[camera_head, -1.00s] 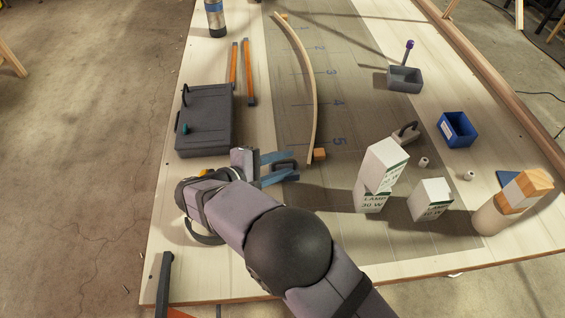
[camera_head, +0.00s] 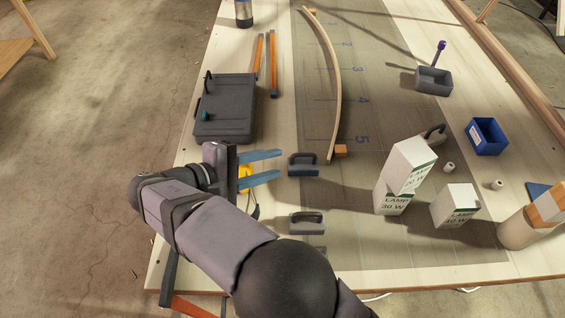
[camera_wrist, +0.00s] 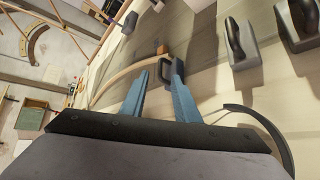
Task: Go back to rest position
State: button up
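My gripper (camera_head: 281,164) is open and empty, with its two blue fingers pointing right over the left part of the table. In the wrist view the fingers (camera_wrist: 157,72) are spread with nothing held. A dark grey handled block (camera_head: 303,170) stands just right of the fingertips, apart from them in the head view. A second such block (camera_head: 307,224) stands nearer the front edge. A bent lath (camera_head: 336,80) lies curved along the marked grey sheet, its near end beside a small orange wood block (camera_head: 341,150).
A dark case (camera_head: 225,115) lies behind my gripper, with orange bars (camera_head: 272,65) beside it. Lamp boxes, one stacked on another (camera_head: 411,165), stand right, near a third handled block (camera_head: 434,133).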

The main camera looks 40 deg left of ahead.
jog(key=shift+s+a+r, duration=0.1)
jog(key=shift+s+r, duration=0.2)
jog(key=shift+s, duration=0.35)
